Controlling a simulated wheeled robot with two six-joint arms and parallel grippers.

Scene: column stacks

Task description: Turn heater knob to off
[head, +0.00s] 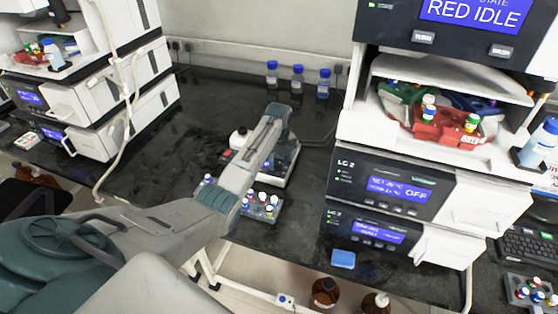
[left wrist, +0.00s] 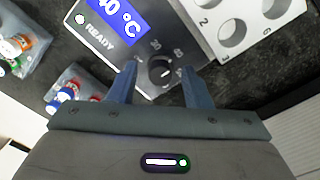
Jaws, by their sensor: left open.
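The heater's dark round knob (left wrist: 161,72) shows in the left wrist view, with dial numbers around it on a light panel. A blue display (left wrist: 118,14) above it reads about 40 °C, with READY beneath. My left gripper (left wrist: 160,78) is open, its two blue-grey fingers on either side of the knob in this view. I cannot tell whether they touch it. In the head view the heater (head: 283,170) stands on the dark bench, and my left arm reaches over it, hiding the knob and the fingers. My right gripper is in neither view.
A rack of vials (head: 262,206) stands near the bench's front edge beside the heater. Blue-capped bottles (head: 298,78) stand at the back. Stacked instruments (head: 390,195) rise close on the right, with more at the far left. The bench left of the heater is largely clear.

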